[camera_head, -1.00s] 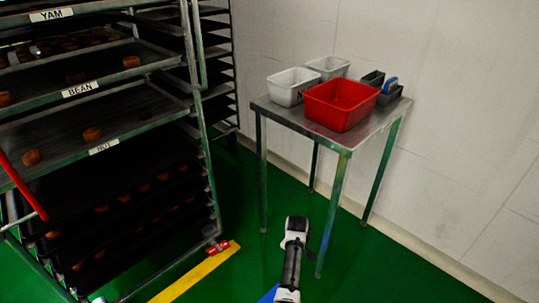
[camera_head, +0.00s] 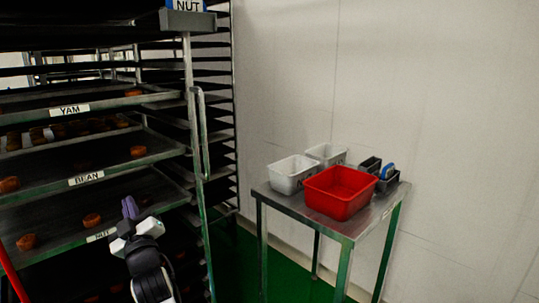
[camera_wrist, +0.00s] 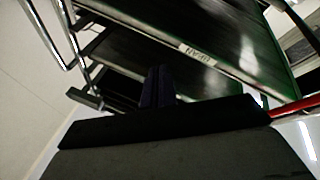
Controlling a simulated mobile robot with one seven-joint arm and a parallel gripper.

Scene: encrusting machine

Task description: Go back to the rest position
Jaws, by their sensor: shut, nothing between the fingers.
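My gripper (camera_head: 130,208) is in front of the tray rack (camera_head: 191,130), at the lower left of the head view. Its purple fingers point up, beside the tray labelled NUT (camera_head: 55,232). The fingers are together with nothing between them. I cannot tell whether the gripper touches the rack.
A steel table (camera_head: 345,226) stands at the right by the wall, with a red bin (camera_head: 340,192), two white bins (camera_head: 291,174) and a grey caddy (camera_head: 388,180). A red bar (camera_head: 12,275) is at the lower left. Green floor lies between rack and table.

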